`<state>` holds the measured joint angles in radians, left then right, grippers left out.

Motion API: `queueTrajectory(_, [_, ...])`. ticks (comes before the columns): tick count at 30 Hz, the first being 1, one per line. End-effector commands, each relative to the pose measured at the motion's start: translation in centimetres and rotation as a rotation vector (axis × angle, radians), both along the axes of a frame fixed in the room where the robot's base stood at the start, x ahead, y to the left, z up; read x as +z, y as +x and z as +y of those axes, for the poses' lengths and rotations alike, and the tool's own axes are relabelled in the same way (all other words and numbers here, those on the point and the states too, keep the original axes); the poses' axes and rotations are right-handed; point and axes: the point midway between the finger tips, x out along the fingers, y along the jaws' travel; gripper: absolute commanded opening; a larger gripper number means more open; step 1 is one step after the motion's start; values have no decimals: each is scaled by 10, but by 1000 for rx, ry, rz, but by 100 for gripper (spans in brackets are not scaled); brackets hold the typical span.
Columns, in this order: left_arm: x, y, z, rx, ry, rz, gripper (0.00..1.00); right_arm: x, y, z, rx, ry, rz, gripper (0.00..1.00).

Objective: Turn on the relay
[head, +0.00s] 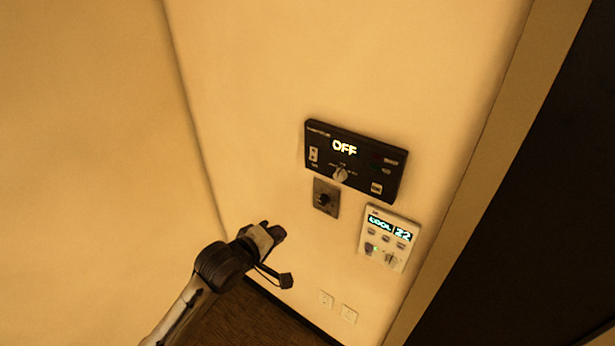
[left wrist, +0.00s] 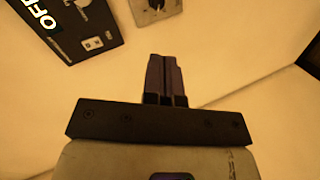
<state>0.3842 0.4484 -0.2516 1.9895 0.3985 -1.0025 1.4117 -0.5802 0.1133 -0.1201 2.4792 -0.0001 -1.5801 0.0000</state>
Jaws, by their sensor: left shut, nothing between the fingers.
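A black wall panel (head: 365,155) has a lit display reading OFF, a light knob (head: 340,175) at its lower edge, a small light switch (head: 313,154) at its left end and small buttons on the right. I cannot read its label to tell whether it is the relay. In the left wrist view the panel (left wrist: 75,20) shows at the upper left, cut by the frame. My left gripper (head: 279,233) is shut and empty, below and left of the panel, apart from it. Its closed fingers (left wrist: 166,75) point up in the wrist view. My right gripper is not in view.
A small grey plate with a dark knob (head: 325,199) sits just below the panel. A white control unit (head: 389,238) reading COOL 22 is at the lower right. Two white wall plates (head: 348,314) are near the floor. A dark opening is at the right; bare wall lies left.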

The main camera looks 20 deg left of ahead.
Motion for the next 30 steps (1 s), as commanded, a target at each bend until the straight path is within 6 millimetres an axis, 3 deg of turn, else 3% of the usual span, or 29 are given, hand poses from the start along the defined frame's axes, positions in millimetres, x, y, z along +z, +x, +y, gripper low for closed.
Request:
queueTrajectory(1, [15,16,7,22,-67,-35,0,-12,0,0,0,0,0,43])
queueTrajectory(4, [45,36,15,51,-197,-76,0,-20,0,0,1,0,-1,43])
queueTrajectory(9, [81,54,26,76,-345,-119,0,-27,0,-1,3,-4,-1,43])
queueTrajectory(12, [91,59,30,83,-386,-129,0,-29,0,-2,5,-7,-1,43])
queueTrajectory(26, [96,61,31,84,-407,-133,0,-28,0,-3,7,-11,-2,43])
queueTrajectory(30, [96,70,28,84,-407,-132,0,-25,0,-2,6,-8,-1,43])
